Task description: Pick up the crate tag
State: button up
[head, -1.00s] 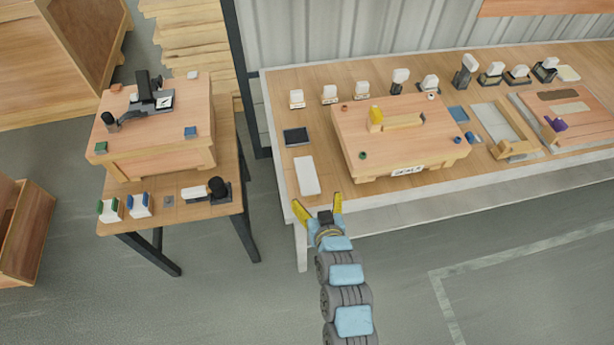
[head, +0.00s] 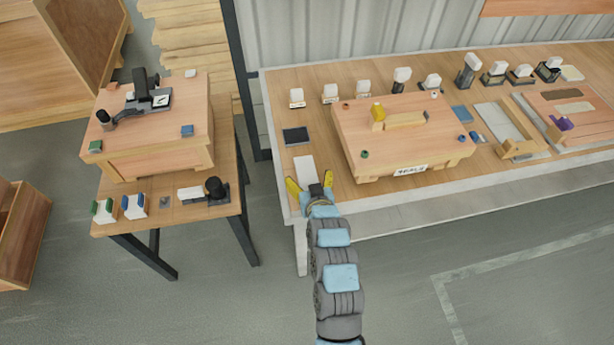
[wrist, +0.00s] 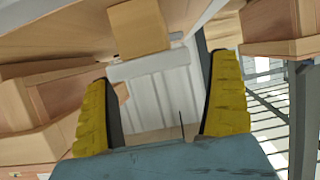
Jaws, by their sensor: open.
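A white label with dark print (head: 410,170) is on the front face of the wooden crate (head: 375,165) on the long bench. A blank white card (head: 304,168) lies flat on the bench left of the crate. I cannot tell for sure which is the crate tag. My gripper (head: 310,182) has yellow fingers spread apart with nothing between them. In the head view it appears at the bench's front edge, just below the white card and left of the label. In the wrist view both fingers (wrist: 158,100) are wide apart; no printed label is readable there.
A dark tray (head: 296,136) lies behind the white card. Several white-topped items line the bench's back. A smaller table (head: 170,209) with another crate stands left. The floor in front is clear.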

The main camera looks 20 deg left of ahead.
aim_at(308, 179)
jog(key=shift+x, duration=0.9)
jog(key=shift+s+f, duration=0.1)
jog(key=shift+d, duration=0.1)
jog(key=shift+c, duration=0.2)
jog(key=c, duration=1.2)
jog(key=shift+c, duration=0.2)
notch_tip(308, 179, up, 4)
jog(key=shift+s+r+p, duration=0.1)
jog(key=shift+s+p, duration=0.1)
jog(key=shift+p, duration=0.4)
jog(key=s+r+p, duration=0.1)
jog(key=s+r, duration=0.1)
jog(key=s+d+r+p, duration=0.1)
jog(key=s+r, duration=0.1)
jog(key=r, duration=0.1)
jog(key=shift+s+d+r, duration=0.15)
jog(key=shift+s, duration=0.05)
jog(key=s+d+r+p, duration=0.2)
jog(key=s+p, duration=0.3)
jog(key=s, duration=0.3)
jog(key=shift+s+r, duration=0.35)
jog(key=shift+r, duration=0.45)
